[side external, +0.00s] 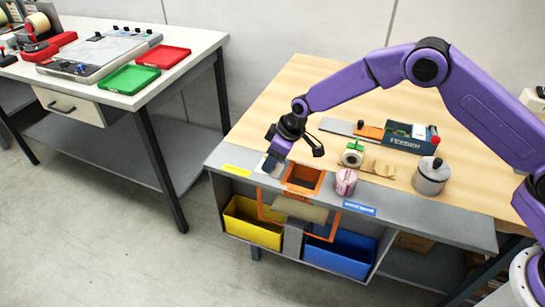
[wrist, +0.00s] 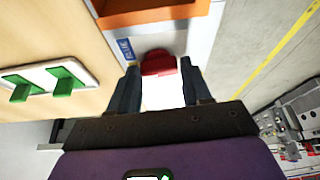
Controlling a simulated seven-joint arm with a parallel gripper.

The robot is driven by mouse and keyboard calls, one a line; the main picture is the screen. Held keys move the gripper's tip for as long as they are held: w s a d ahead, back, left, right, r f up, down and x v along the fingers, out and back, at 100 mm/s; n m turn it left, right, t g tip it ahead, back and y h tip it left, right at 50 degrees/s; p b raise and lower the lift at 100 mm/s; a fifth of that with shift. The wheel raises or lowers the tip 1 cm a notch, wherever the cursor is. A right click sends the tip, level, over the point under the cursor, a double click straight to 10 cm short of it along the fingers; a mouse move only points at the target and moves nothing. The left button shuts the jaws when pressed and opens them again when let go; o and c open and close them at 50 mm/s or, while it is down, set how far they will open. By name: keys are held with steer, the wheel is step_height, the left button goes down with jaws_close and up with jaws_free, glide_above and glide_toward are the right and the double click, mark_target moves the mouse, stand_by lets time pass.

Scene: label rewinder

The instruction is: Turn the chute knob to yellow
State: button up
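A red knob (wrist: 158,63) sits on a pale grey surface in the wrist view, between and just beyond my fingertips. My gripper (wrist: 160,88) is open, with a finger on each side of the knob and gaps showing between them. In the side view my gripper (side external: 271,160) points down at the bench's front edge, left of the orange chute opening (side external: 303,179); the knob is hidden there. A yellow label (side external: 237,170) lies left of the gripper and a blue label (side external: 358,208) lies right of the chute. I cannot tell which way the knob points.
A yellow bin (side external: 252,222) and a blue bin (side external: 340,254) stand below the chute. A pink roll (side external: 346,182), a metal pot (side external: 431,177) and a feeder box (side external: 408,137) stand on the bench. A second table (side external: 110,93) with red and green trays is at left.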

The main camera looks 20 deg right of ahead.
steer(key=c, duration=0.5)
steer(key=shift+n, duration=0.3)
steer(key=shift+w+d+n+g+y, duration=0.1)
steer(key=shift+n+g+y, duration=0.35)
steer(key=shift+n, duration=0.9)
steer(key=shift+w+n+g+y, duration=0.15)
steer(key=shift+n+g, duration=0.5)
steer(key=shift+n, duration=0.7)
steer(key=shift+s, duration=0.15)
steer(key=o, duration=1)
steer(key=shift+o, duration=0.2)
